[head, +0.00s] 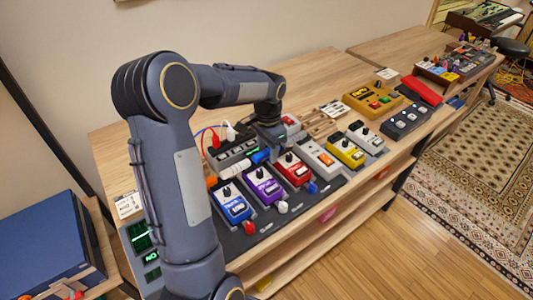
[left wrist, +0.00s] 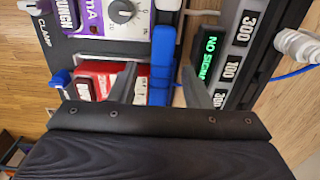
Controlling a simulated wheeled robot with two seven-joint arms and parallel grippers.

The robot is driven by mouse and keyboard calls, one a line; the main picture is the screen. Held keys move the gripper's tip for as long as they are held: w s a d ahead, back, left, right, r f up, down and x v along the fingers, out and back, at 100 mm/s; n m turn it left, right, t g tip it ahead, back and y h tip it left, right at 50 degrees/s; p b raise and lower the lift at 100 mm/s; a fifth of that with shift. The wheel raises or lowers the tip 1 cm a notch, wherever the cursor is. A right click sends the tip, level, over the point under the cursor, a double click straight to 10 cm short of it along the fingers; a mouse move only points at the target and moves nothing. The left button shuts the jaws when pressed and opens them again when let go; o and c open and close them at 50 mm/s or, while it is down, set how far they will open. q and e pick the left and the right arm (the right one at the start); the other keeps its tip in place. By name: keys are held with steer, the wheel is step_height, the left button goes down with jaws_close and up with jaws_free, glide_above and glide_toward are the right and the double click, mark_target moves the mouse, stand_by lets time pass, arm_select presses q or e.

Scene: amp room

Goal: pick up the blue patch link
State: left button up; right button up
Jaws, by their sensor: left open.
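The blue patch link (left wrist: 162,60) is a long blue bar in the left wrist view. It lies beside the purple pedal (left wrist: 112,18) and the red pedal (left wrist: 95,82), along their edge. In the head view a small blue part of it (head: 260,157) shows below my left gripper (head: 270,145); the arm hides much of that spot. My left gripper (left wrist: 159,70) is open in the left wrist view, with one finger on each side of the blue link. I cannot tell whether the fingers touch it. My right gripper is not in view.
A power box with a green display (left wrist: 207,55) stands close beside the right finger. White and red plugs (head: 231,131) with cables stand behind the gripper. Several pedals, among them a blue one (head: 231,204) and a yellow one (head: 346,152), crowd the board in front.

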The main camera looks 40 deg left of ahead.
arm_select(q)
jaws_close()
steer(key=shift+r, duration=0.1)
stand_by(0.3)
